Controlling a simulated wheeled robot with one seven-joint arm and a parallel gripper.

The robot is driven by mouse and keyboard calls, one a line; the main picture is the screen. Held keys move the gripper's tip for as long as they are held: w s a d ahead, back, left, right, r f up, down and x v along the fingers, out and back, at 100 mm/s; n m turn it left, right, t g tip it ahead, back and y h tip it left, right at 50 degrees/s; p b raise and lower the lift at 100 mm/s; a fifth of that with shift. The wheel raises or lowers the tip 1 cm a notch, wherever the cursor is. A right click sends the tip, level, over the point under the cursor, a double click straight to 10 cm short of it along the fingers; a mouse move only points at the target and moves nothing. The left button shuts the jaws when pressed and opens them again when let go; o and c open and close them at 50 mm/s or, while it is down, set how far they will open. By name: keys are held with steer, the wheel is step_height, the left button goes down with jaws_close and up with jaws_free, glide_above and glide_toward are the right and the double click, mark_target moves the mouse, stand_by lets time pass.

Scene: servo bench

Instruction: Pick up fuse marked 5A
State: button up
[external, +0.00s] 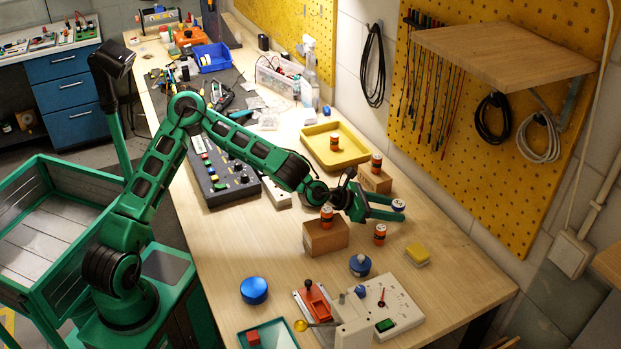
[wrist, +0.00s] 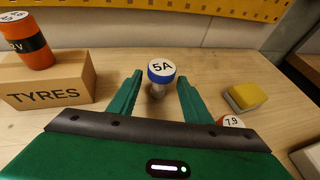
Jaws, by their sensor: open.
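The fuse marked 5A (wrist: 161,72) has a white top with a blue rim and a pale body below it. It appears to stand upright on the wooden bench, and its cap shows in the external view (external: 398,205). My gripper (external: 382,206) is open and low over the bench, pointing right. In the wrist view its two green fingers (wrist: 160,84) lie on either side of the fuse, with gaps on both sides. The fuse is at or just beyond the fingertips; I cannot tell exactly how deep it sits. Its lower end is partly hard to see.
A box marked TYRES (wrist: 52,84) bears an orange cylinder (wrist: 26,45) to the left. A cylinder marked 7.9 (wrist: 231,121) is close by my right finger. A yellow-topped block (wrist: 246,95) lies right. Another wooden box (external: 325,238) stands near my wrist.

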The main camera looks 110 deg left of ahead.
steer(key=shift+x, duration=1.25)
steer(key=c, duration=0.9)
steer(key=shift+r, duration=0.1)
